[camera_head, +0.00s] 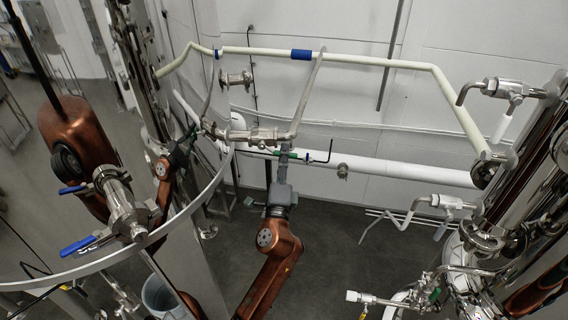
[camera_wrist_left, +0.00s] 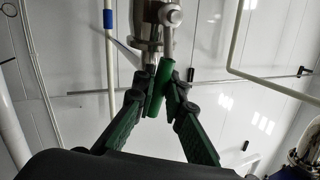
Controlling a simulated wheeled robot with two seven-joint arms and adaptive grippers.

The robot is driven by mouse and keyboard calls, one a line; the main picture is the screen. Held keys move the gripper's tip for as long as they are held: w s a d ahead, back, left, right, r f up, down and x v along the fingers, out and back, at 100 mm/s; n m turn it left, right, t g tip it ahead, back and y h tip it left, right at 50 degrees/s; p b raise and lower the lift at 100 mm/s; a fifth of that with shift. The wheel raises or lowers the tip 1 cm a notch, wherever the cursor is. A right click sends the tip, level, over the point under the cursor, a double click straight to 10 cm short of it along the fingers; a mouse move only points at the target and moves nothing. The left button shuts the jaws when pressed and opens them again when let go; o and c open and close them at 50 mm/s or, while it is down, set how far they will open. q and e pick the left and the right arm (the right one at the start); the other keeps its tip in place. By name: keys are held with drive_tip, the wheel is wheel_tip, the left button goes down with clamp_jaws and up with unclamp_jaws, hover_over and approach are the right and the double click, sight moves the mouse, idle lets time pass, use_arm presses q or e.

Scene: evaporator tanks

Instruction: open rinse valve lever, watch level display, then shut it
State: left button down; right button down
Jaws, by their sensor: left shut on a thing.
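My left gripper (camera_head: 284,150) reaches up from the bottom middle of the head view. It is shut on the green grip of a lever (camera_head: 265,153) beside a steel valve (camera_head: 250,135). In the left wrist view the gripper's green and black fingers (camera_wrist_left: 165,85) close on the green lever grip (camera_wrist_left: 154,98). The steel valve body (camera_wrist_left: 150,30) is just above it. The fingertips partly cover the grip. My right gripper is not in view. I cannot make out a level display in either view.
A blue-handled valve (camera_head: 125,210) stands at the left, beside a curved steel rail (camera_head: 215,185). A white pipe (camera_head: 350,60) with a blue band runs along the wall. Steel tanks and pipework (camera_head: 480,240) fill the right side. Open dark floor (camera_head: 335,220) lies in the middle.

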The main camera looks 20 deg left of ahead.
use_arm(q)
drive_tip(key=shift+r+n+y+b, duration=0.25)
drive_tip(key=shift+n+y, duration=0.05)
drive_tip(key=shift+n, duration=0.35)
drive_tip(key=shift+r+n+y+b, duration=0.25)
drive_tip(key=shift+n+y, duration=0.05)
drive_tip(key=shift+n, duration=0.35)
drive_tip(key=shift+r, duration=0.1)
drive_tip(key=c, duration=2)
unclamp_jaws()
drive_tip(key=v, duration=1.2)
drive_tip(key=shift+d+r, duration=0.1)
drive_tip(key=shift+d, duration=0.05)
